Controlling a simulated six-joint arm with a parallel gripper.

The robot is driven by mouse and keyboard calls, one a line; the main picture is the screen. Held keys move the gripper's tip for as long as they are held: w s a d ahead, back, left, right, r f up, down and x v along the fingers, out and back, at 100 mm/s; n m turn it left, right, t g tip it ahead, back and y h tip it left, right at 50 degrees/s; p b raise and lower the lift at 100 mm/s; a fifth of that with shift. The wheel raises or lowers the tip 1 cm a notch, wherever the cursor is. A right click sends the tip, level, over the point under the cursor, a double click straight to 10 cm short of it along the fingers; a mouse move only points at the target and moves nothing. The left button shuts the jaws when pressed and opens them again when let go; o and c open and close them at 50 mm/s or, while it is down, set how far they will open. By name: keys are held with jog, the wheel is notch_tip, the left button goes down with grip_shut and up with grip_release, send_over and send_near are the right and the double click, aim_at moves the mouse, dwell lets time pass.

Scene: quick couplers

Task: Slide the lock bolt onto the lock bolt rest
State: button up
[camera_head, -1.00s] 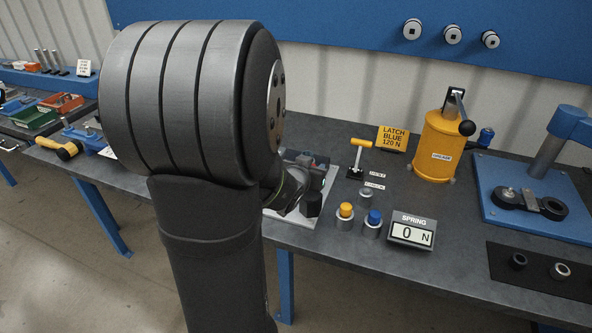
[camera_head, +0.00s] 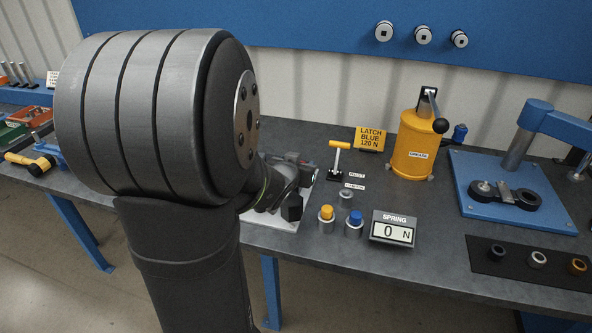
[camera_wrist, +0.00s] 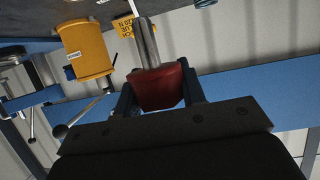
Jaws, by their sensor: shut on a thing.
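In the wrist view my gripper (camera_wrist: 158,98) is shut on a dark red block-like grip with a grey metal rod standing out from it; I take this as the lock bolt (camera_wrist: 160,88). A finger shows on each side of the red part. In the head view my arm hides most of the gripper and the bolt, above the white plate (camera_head: 262,221) on the bench. I cannot make out the lock bolt rest for certain. A yellow T-handle (camera_head: 340,145) stands on a small black base right of the plate, with labels too small to read.
A yellow and a blue button (camera_head: 354,219) stand by the SPRING display (camera_head: 393,230), which reads 0 N. Behind are a LATCH BLUE 120 N sign (camera_head: 370,138) and a yellow grease pot (camera_head: 412,150). A blue press base (camera_head: 515,195) stands right.

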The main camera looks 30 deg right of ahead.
jog(key=d+r+m+g+h, duration=0.3)
jog(key=d+m+g, duration=0.2)
jog(key=d, duration=0.6)
jog(key=m+g, duration=0.6)
jog(key=g, duration=0.2)
send_over(351, 192)
notch_tip(351, 192, down, 5)
jog(key=shift+r, duration=0.1)
jog(key=shift+f, duration=2.95)
jog(key=shift+f, duration=2.65)
jog(key=o, duration=0.9)
